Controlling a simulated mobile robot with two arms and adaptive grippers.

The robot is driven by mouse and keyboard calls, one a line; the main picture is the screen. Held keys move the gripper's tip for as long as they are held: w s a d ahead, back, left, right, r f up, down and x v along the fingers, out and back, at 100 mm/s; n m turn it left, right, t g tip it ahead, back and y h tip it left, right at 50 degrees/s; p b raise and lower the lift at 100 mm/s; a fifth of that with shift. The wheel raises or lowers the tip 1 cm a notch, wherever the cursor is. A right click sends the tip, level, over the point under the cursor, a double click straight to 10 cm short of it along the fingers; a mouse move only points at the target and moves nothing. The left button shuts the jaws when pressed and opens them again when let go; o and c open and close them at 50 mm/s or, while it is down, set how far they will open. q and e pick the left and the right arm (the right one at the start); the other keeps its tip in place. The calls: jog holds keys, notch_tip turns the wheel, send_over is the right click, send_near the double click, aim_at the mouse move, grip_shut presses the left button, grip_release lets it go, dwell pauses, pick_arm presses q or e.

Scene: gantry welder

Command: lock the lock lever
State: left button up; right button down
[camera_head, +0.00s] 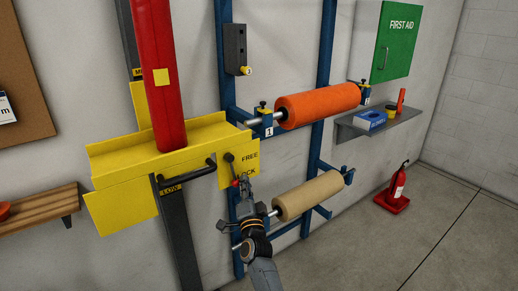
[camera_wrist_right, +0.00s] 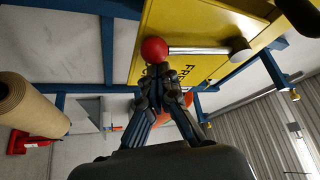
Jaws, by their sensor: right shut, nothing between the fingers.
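The lock lever (camera_head: 232,169) is on a yellow plate (camera_head: 251,154) marked FREE above and LOCK below, the LOCK label partly covered. Its dark pivot is at the top and its red ball knob (camera_head: 235,184) hangs down, a little right of the pivot. In the right wrist view the lever is a silver rod (camera_wrist_right: 200,50) with the red knob (camera_wrist_right: 154,49) at one end. My right gripper (camera_head: 243,179) is shut and empty, its fingertips (camera_wrist_right: 162,80) close beside the knob; I cannot tell whether they touch. My left gripper is out of view.
A black handle (camera_head: 188,176) sticks out left of the lever. A blue rack holds an orange roll (camera_head: 318,104) above and a tan roll (camera_head: 309,195) below, close to my right arm. A red column (camera_head: 160,80) stands left. Floor at the right is clear around a fire extinguisher (camera_head: 396,187).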

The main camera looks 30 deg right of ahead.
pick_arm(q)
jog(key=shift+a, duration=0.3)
pick_arm(e)
jog(key=shift+a+f, duration=0.1)
jog(key=shift+a, duration=0.3)
jog(key=shift+d, duration=0.1)
